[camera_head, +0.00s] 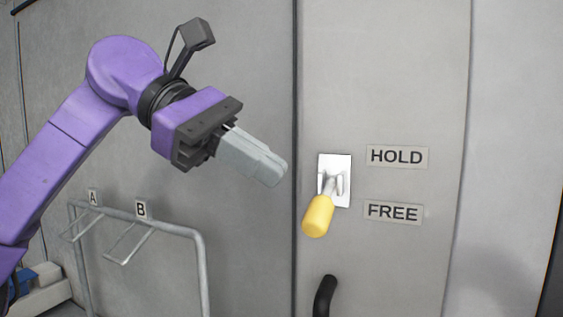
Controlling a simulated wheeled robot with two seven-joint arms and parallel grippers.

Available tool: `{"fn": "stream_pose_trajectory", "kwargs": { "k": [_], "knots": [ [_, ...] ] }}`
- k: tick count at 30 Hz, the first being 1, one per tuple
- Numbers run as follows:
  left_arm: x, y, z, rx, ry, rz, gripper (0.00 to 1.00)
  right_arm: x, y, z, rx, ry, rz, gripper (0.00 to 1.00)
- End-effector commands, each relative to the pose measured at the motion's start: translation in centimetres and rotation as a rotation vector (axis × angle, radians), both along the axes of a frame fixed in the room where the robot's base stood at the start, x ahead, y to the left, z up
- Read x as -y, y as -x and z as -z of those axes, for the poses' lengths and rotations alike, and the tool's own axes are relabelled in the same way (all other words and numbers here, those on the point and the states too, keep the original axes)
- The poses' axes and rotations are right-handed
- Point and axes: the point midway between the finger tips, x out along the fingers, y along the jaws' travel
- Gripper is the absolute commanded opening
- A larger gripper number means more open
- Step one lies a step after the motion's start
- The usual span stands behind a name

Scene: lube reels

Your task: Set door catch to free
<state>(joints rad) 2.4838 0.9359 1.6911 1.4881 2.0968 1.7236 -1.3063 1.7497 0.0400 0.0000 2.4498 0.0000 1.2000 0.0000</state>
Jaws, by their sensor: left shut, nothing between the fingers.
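The door catch is a lever with a yellow grip (318,216) on a white plate (341,163) fixed to a grey door panel. Its grip hangs downward and slightly left, at about the height of the FREE label (393,212). The HOLD label (397,156) is above that, to the right of the plate. My left gripper (275,174) is shut and empty, up and to the left of the yellow grip, with a visible gap between them. My right gripper is not in view.
A black handle (325,296) sits on the door below the catch. A metal rail rack (183,231) with hooks labelled A and B stands at the lower left. The wall right of the labels is clear.

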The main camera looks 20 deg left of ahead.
Motion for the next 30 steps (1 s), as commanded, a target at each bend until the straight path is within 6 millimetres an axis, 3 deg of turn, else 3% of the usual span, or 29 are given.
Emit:
{"fn": "stream_pose_trajectory", "kwargs": {
  "k": [1,3,10,30],
  "knots": [
    [-1.0,0.1,-1.5,0.0,0.004,-0.002,0.0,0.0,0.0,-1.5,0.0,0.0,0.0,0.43],
    [-2.3,0.3,-2.3,0.001,0.003,-0.002,0.0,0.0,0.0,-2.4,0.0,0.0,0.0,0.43],
    [-5.0,0.6,-3.6,0.001,0.001,0.003,0.0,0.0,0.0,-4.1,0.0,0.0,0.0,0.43],
    [-5.4,0.7,-3.6,0.001,0.0,0.005,0.0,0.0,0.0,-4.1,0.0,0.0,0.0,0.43]
  ]
}}
